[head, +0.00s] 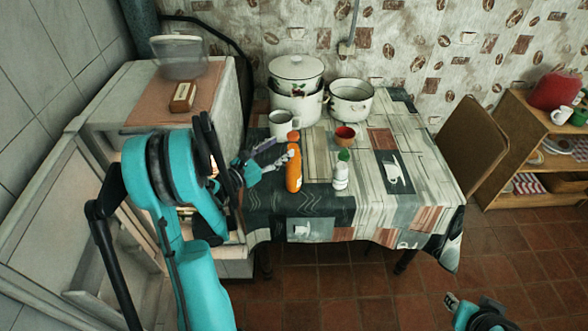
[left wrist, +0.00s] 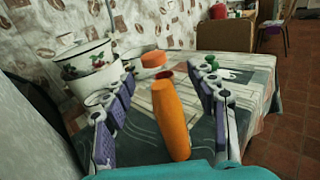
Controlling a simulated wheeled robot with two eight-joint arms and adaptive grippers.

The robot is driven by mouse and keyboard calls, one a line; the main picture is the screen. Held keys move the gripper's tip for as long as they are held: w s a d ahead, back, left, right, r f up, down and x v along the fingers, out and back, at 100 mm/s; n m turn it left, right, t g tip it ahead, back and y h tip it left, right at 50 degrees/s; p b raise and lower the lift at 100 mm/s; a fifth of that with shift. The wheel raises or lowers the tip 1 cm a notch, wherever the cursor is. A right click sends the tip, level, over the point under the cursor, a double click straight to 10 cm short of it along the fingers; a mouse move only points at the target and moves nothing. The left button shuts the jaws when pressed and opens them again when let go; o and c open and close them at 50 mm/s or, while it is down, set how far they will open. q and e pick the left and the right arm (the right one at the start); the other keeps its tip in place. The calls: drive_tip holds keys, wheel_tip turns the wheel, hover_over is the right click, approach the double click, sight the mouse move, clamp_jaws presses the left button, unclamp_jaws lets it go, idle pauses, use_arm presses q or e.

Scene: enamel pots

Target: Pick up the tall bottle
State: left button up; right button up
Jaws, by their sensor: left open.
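The tall orange bottle (head: 294,170) stands upright on the table near its front left side. It also shows in the left wrist view (left wrist: 170,122), tilted in the picture, between my spread fingers. My left gripper (head: 278,156) is open, just left of the bottle, with its fingers pointing at it. In the left wrist view the left gripper (left wrist: 166,74) has clear gaps on both sides of the bottle, and nothing is held. My right gripper (head: 466,308) shows only partly at the bottom right, far from the bottle; its jaws are unclear.
A white bottle with a green cap (head: 341,172) stands right of the orange one. A red-brown cup (head: 345,137), a white mug (head: 280,124) and enamel pots (head: 350,103) stand behind. A light cabinet (head: 120,95) is at left. The tablecloth's right side (head: 425,185) is clear.

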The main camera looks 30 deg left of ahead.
sight(289, 141)
use_arm(q)
drive_tip(key=shift+w+a+f, duration=0.15)
drive_tip(key=shift+a, duration=0.05)
drive_tip(key=b+x, duration=0.1)
drive_tip(key=x, duration=0.2)
drive_tip(key=b+x, duration=0.1)
drive_tip(key=x, duration=0.2)
drive_tip(key=shift+w+a+f, duration=0.15)
drive_tip(key=shift+w+f, duration=0.05)
drive_tip(key=shift+w, duration=0.15)
drive_tip(key=shift+w+r, duration=0.1)
drive_tip(key=shift+w, duration=0.3)
clamp_jaws()
